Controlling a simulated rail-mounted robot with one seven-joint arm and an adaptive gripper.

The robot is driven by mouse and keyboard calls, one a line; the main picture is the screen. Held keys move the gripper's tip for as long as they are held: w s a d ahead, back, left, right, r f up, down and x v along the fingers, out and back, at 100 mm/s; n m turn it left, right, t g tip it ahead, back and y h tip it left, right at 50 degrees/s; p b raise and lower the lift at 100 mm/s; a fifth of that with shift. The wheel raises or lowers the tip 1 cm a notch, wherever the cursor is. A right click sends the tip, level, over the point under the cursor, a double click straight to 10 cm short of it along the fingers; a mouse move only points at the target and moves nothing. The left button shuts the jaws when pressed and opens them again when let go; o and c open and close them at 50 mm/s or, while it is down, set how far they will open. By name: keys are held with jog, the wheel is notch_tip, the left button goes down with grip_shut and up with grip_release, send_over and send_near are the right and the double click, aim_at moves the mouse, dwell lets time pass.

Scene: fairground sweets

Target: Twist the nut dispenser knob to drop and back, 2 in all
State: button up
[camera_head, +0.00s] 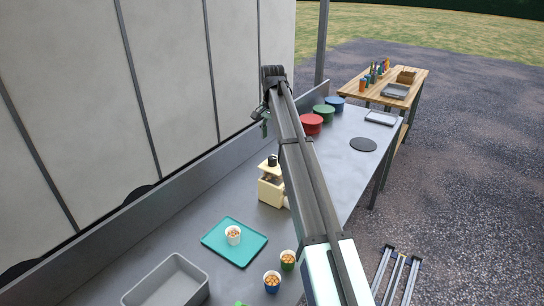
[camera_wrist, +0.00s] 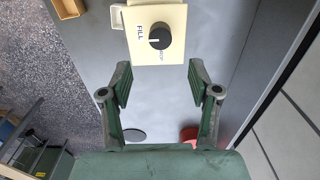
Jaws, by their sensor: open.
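The nut dispenser (camera_head: 271,190) is a cream box on the grey counter, partly hidden behind my arm in the head view. In the wrist view its cream face (camera_wrist: 177,16) carries a round black knob (camera_wrist: 160,36) with a white pointer line. The word FILL is on the left of the knob and DROP is below it. The pointer appears turned toward FILL. My gripper (camera_wrist: 159,76) is open and empty, its two green fingers spread wide below the knob in the wrist view, not touching it.
A teal tray (camera_head: 213,239) holds a white cup of nuts (camera_head: 233,235). A grey bin (camera_head: 166,283) is at front left. Red (camera_head: 311,124), green and blue tubs stand farther along the counter.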

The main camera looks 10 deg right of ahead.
aim_at(272, 158)
notch_tip(272, 158, down, 10)
jog(key=p, duration=0.2)
jog(key=shift+f+p, duration=0.1)
jog(key=shift+p, duration=0.2)
jog(key=shift+c, duration=0.4)
jog(key=c, duration=1.1)
